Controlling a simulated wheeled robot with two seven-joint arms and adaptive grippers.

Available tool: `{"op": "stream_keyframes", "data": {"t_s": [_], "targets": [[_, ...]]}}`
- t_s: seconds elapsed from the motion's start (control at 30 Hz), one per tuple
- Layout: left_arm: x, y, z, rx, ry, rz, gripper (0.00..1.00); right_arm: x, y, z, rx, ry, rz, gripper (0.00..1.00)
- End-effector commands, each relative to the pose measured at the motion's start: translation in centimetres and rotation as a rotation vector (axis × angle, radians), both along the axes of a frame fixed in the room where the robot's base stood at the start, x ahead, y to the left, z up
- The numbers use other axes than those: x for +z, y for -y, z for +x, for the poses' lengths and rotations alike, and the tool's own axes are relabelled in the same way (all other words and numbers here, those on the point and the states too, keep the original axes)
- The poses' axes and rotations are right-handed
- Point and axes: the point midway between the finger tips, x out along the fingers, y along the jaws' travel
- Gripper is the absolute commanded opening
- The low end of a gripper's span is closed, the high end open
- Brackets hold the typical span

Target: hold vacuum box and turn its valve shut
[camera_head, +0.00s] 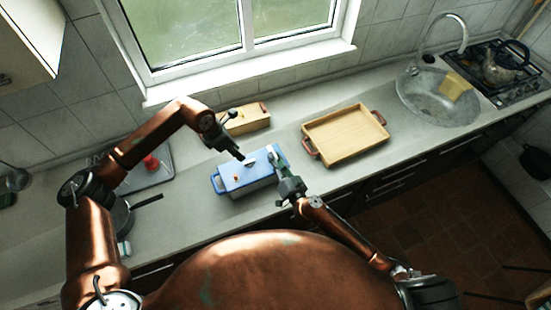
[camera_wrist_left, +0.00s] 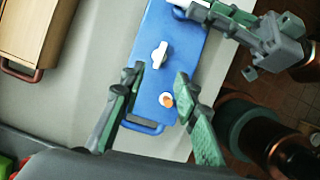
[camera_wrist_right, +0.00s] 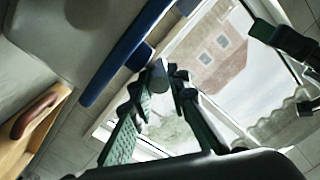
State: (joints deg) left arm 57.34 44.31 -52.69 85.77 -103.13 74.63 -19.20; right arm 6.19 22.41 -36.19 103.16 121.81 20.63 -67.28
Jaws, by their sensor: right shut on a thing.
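The vacuum box (camera_head: 248,181) stands on the counter in front of me, with a blue lid (camera_wrist_left: 187,75) and a blue end handle (camera_wrist_left: 142,126). On the lid are a white valve knob (camera_wrist_left: 159,55) and a small orange-and-white round part (camera_wrist_left: 166,100). My left gripper (camera_head: 240,155) is above the lid; in the left wrist view its fingers (camera_wrist_left: 158,80) are apart and empty, just short of the knob. My right gripper (camera_head: 277,168) is at the box's right end; in the right wrist view its fingers (camera_wrist_right: 155,78) close on the handle there, partly hidden.
A wooden tray with red handles (camera_head: 345,136) lies to the right of the box. A smaller wooden box (camera_head: 246,118) stands behind it. A dark tray with a red item (camera_head: 151,163) and a pan (camera_head: 121,217) are at left. The sink (camera_head: 437,98) is far right.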

Motion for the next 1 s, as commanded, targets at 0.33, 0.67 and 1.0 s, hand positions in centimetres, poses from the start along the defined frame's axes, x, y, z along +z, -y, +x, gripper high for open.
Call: {"op": "stream_keyframes", "data": {"t_s": [0.33, 0.67, 1.0], "targets": [[0.0, 0.0, 0.0, 0.0, 0.0, 0.0, 0.29, 0.0, 0.0, 0.0, 0.0, 0.0, 0.0, 0.0], [0.4, -0.2, 0.0, -0.018, 0.002, -0.011, 0.26, 0.0, 0.0, 0.0, 0.0, 0.0, 0.0, 0.0], [1.1, -0.8, 0.1, -0.089, 0.013, -0.041, 0.26, 0.0, 0.0, 0.0, 0.001, -0.001, 0.0, 0.0]]}}
